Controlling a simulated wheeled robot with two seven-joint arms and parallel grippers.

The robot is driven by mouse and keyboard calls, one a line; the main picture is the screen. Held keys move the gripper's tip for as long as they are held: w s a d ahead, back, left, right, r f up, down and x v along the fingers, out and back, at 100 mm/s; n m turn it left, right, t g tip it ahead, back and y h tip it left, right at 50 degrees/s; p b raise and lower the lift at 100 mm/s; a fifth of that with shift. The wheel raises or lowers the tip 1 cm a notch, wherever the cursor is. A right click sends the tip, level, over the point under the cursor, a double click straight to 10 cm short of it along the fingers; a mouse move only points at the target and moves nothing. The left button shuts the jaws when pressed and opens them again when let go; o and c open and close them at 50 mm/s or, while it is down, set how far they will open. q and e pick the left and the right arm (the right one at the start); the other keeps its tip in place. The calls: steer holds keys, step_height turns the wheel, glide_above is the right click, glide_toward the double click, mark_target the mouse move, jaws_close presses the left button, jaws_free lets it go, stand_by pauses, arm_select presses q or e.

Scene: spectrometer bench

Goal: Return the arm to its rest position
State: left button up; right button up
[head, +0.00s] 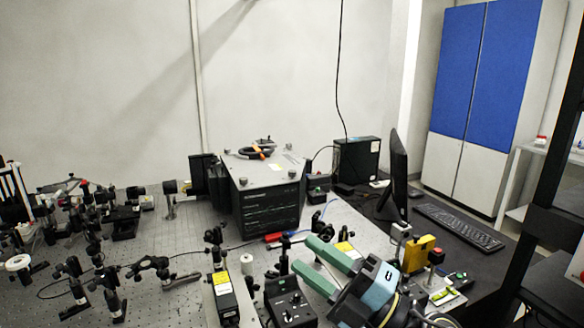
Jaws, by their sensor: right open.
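My right gripper (303,254) shows at the bottom centre-right of the head view, with two teal-green fingers pointing up and left. The fingers are apart with nothing seen between them, so it is open and empty. It is above the front part of the bench, near a black control box with knobs (289,308). My right arm runs down out of the bottom edge of the picture. My left gripper is not in view.
The optical table (150,245) carries several black posts and mounts at left. A large dark instrument box (266,190) stands mid-bench. A yellow box with a red button (419,254) is right of the gripper. A monitor (398,175) and keyboard (458,226) sit on the dark desk.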

steer(key=w+d+f+m+t+h, duration=0.2)
steer(key=d+m+t+h, duration=0.5)
steer(key=m, duration=0.5)
steer(key=s+d+f+m+g+h, duration=0.2)
steer(key=d+f+m+h, duration=0.35)
steer(key=f, duration=0.25)
steer(key=s+d+f+m+g+h, duration=0.2)
steer(key=s+d+f+m+h, duration=0.15)
steer(key=f+m+h, duration=0.4)
steer(key=s+d+f+m+g, duration=0.1)
steer(key=s+f+g, duration=0.45)
steer(key=s, duration=0.35)
steer(key=s+d+f+m+g, duration=0.2)
steer(key=s+f+g, duration=0.4)
steer(key=s, duration=0.4)
step_height(320, 180, down, 28)
steer(key=s+b, duration=0.2)
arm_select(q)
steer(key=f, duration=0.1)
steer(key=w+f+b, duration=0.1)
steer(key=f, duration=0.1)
arm_select(e)
steer(key=s+d+f+g, duration=0.1)
steer(key=s+d+f, duration=0.1)
steer(key=s+f, duration=1.4)
steer(key=shift+s+d+n+g+y, duration=0.15)
steer(key=shift+d+n+g+y, duration=0.05)
steer(key=shift+n+g+y, duration=0.15)
